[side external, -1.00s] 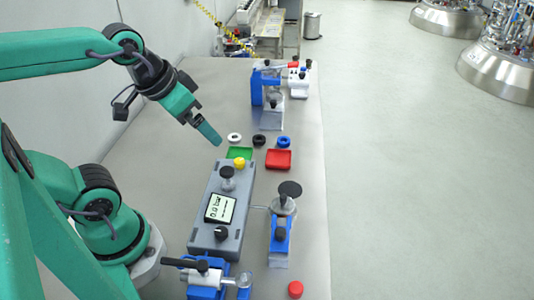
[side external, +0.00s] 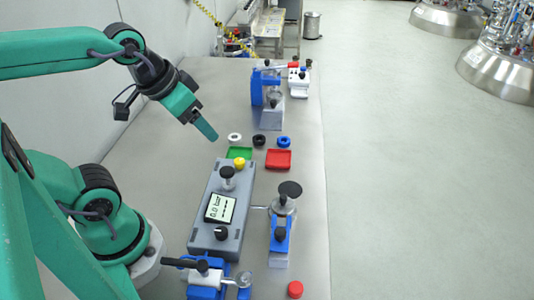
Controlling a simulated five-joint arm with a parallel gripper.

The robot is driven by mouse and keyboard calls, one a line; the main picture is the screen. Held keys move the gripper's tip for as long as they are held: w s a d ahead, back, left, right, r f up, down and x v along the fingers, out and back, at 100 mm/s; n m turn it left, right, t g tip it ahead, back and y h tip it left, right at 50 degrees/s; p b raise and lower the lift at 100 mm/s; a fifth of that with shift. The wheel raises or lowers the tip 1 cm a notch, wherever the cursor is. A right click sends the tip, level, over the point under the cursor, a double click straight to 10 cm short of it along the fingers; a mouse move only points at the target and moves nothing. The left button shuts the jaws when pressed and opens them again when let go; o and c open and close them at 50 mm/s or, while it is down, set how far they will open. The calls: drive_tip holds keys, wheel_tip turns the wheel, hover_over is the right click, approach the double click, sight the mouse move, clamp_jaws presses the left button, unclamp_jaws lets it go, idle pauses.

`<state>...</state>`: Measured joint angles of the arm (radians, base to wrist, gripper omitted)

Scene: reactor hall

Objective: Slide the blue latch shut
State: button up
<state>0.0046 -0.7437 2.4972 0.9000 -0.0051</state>
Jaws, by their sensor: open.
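Several blue fixtures stand on the grey table, and I cannot tell for sure which bears the blue latch. A blue slide-like piece (side external: 281,236) with a black knob sits on a pale block right of the grey panel. A blue and silver fixture (side external: 205,283) with a black handle is at the near edge, partly cut off by the frame. A blue upright fixture (side external: 258,88) with a red lever stands at the far end. My gripper (side external: 208,132) is open and empty above the table, left of the small rings and apart from every fixture. Its fingers overlap in this view.
The grey panel (side external: 208,236) with a display and knobs fills the middle. Green (side external: 239,154) and red (side external: 279,159) trays lie beyond it, near white, black and blue rings. A red cap (side external: 295,289) is at the near right. The table's far left is clear.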

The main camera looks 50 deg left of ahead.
drive_tip(key=shift+w+d, duration=0.15)
drive_tip(key=c, duration=0.3)
drive_tip(key=shift+w+d+f, duration=0.1)
drive_tip(key=shift+w+d, duration=0.1)
drive_tip(key=shift+d, duration=0.05)
drive_tip(key=shift+c, duration=0.4)
drive_tip(key=g, duration=0.6)
hover_over(281, 232)
wheel_tip(281, 232, down, 11)
drive_tip(key=shift+r, duration=0.1)
drive_tip(key=shift+f, duration=3.9)
